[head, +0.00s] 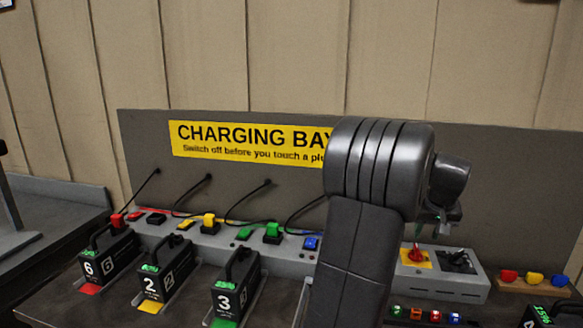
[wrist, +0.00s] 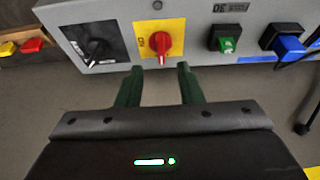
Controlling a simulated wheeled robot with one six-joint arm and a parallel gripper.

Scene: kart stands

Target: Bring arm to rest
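My arm stands up in the middle of the head view, a dark link bent over at the top. Most of my gripper is hidden behind it there. In the wrist view my gripper (wrist: 159,68) shows two dark green fingers, spread apart with nothing between them. Its tips point at the grey switch panel (wrist: 190,12), just short of the red rotary knob (wrist: 160,42) on its yellow plate. I cannot tell whether the tips touch the panel. The same red knob shows in the head view (head: 416,253), right of my arm.
Black batteries 6 (head: 105,260), 2 (head: 168,268) and 3 (head: 236,285) stand on the bench left of my arm. Cables hang from the grey back board (head: 480,150). Small coloured pieces (head: 425,315) sit in front of the panel; coloured plugs (head: 533,279) lie at the right.

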